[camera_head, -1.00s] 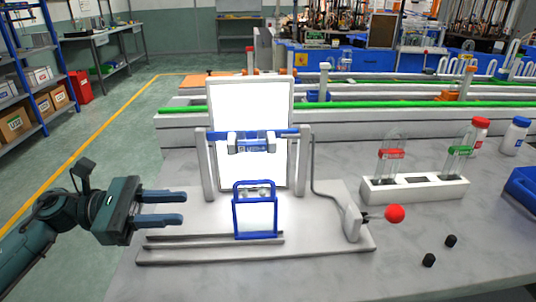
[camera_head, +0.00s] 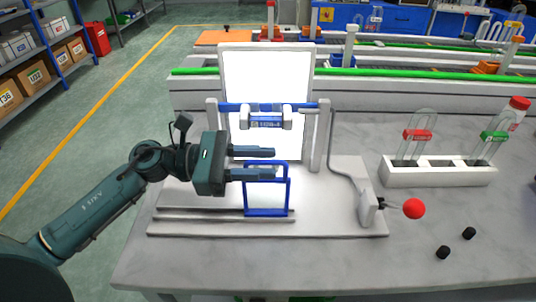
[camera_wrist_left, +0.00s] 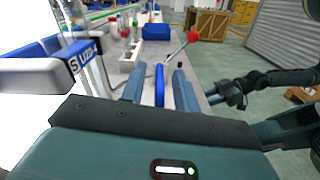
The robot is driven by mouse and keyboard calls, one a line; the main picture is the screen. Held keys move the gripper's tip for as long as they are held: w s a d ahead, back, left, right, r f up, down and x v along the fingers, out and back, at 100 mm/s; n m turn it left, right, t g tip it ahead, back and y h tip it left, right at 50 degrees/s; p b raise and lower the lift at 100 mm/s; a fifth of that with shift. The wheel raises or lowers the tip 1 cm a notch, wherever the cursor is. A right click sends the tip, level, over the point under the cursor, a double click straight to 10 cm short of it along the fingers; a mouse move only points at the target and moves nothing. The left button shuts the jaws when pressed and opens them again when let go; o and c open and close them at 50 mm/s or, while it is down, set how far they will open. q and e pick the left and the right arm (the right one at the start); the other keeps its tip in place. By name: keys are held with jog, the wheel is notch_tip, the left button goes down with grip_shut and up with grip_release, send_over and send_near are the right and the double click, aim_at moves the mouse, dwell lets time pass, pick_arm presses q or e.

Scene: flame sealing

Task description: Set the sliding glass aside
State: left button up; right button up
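The sliding glass is a clear panel in a blue frame (camera_head: 268,213), upright on the grey rails of the white base plate. My left gripper (camera_head: 274,164) is at its top bar, one finger on each side. In the left wrist view the blue frame (camera_wrist_left: 159,85) stands between the two fingers, with gaps visible, so the gripper is open around it. My right gripper (camera_wrist_left: 225,94) shows only small in the left wrist view; its fingers are too small to judge.
A bright white panel (camera_head: 240,84) and a blue-and-white holder (camera_head: 266,122) stand behind the glass. A red-knobbed lever (camera_head: 414,208) is to the right. A white tube rack (camera_head: 440,177) stands beyond, with two black caps (camera_head: 456,243) in front.

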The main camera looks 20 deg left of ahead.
pick_arm(q)
jog(key=shift+x, duration=0.8)
jog(key=shift+c, duration=0.3)
grip_shut()
